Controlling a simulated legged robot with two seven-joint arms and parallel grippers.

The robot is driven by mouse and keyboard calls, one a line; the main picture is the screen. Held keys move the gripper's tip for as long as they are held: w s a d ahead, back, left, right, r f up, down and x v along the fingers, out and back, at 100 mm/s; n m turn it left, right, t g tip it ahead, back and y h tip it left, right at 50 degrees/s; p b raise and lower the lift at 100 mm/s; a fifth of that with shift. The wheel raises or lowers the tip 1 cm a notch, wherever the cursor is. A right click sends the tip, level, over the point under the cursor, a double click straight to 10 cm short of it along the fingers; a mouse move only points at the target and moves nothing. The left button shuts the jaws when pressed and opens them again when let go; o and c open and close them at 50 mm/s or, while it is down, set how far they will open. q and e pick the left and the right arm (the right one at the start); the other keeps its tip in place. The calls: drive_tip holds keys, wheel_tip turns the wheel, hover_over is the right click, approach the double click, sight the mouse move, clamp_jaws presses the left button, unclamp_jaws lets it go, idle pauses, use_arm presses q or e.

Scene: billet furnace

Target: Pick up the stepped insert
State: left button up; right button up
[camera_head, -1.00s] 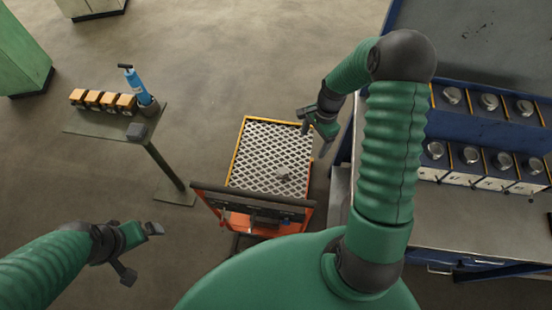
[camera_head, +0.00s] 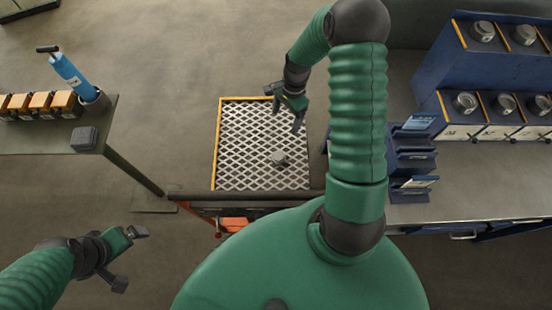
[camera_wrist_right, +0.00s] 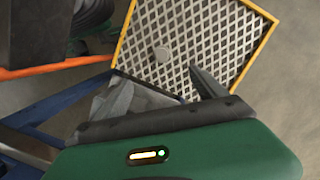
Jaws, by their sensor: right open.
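A small grey piece, which looks like the stepped insert (camera_head: 280,159), lies on the white mesh top of a cart (camera_head: 240,135), right of its middle and nearer to me. Its steps are too small to make out. My right gripper (camera_head: 288,112) is open and empty above the far right part of the mesh, apart from the piece. In the right wrist view the piece (camera_wrist_right: 161,53) lies beyond the gap between the open fingers (camera_wrist_right: 160,82). My left gripper (camera_head: 130,258) is open and empty over the floor at the lower left.
The mesh has a yellow rim; a dark bar (camera_head: 245,195) runs along its near side. A stand (camera_head: 60,138) at left holds orange-topped blocks (camera_head: 40,103) and a blue cylinder (camera_head: 72,74). A bench (camera_head: 480,180) at right carries blue racks (camera_head: 418,158) and boxes with round grey parts.

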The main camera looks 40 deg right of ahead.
wheel_tip(320, 180, down, 11)
drive_tip(key=b, duration=0.9)
hover_over(279, 156)
drive_tip(key=f, duration=1.1)
drive_tip(key=shift+d, duration=0.25)
drive_tip(key=f, duration=0.5)
drive_tip(key=shift+w+a+f, duration=0.1)
drive_tip(key=shift+a+f, duration=0.1)
use_arm(q)
drive_tip(key=s+x, duration=0.2)
drive_tip(key=x, duration=1)
drive_tip(key=shift+s+a+f, duration=0.15)
drive_tip(key=shift+s+f, duration=0.15)
drive_tip(key=shift+s, duration=0.05)
use_arm(e)
drive_tip(key=shift+r, duration=0.1)
clamp_jaws()
